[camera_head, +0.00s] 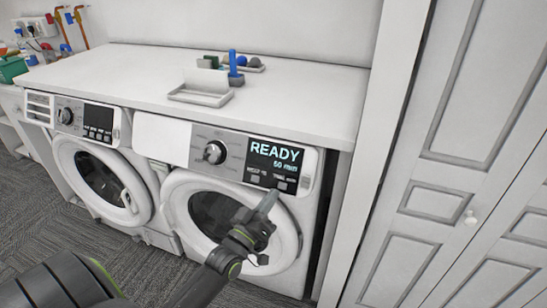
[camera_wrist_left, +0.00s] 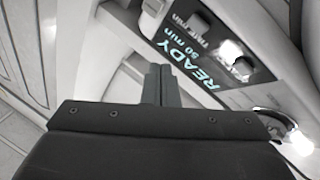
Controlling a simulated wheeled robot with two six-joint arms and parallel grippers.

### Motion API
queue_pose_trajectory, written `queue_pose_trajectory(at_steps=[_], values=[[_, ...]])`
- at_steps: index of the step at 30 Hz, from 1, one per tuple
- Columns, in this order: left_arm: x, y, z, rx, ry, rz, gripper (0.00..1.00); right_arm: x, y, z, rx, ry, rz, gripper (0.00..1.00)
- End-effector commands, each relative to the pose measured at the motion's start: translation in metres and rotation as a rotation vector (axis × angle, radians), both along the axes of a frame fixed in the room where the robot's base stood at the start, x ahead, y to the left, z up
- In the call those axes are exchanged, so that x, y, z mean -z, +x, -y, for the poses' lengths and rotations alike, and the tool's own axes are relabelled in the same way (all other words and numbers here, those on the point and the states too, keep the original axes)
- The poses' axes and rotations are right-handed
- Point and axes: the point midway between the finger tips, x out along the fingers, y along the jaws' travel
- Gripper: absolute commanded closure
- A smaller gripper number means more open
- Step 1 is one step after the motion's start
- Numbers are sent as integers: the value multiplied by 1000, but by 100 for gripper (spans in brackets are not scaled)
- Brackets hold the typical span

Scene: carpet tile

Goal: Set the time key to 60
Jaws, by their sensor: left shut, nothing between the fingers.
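The right-hand machine's dark display (camera_head: 275,155) reads READY with what looks like 60 min below it. Two small keys sit under it; the right one, the time key (camera_head: 281,185), has a label too small to read surely. My left gripper (camera_head: 268,201) is shut and empty, pointing up just below the panel, a little below the time key. In the left wrist view the display (camera_wrist_left: 190,62) appears upside down, and the shut fingertips (camera_wrist_left: 160,70) are near it, with no clear contact. My right gripper is not in view.
A round dial (camera_head: 215,152) is left of the display. The door (camera_head: 215,212) is below, partly behind my arm. Another machine (camera_head: 90,135) stands at left. The white countertop (camera_head: 310,88) holds a tray (camera_head: 200,95) and small objects. Panelled cupboard doors (camera_head: 470,130) stand at right.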

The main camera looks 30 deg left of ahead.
Motion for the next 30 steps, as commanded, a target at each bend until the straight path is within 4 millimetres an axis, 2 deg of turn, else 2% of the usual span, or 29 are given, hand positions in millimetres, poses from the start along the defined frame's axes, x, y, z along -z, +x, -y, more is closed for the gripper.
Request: queue_pose_trajectory(at_steps=[8, 30], values=[[-2, -3, 0, 41, -111, -2, 100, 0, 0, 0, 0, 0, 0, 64], [-14, -27, 3, 376, -1106, -53, 100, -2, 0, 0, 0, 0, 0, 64]])
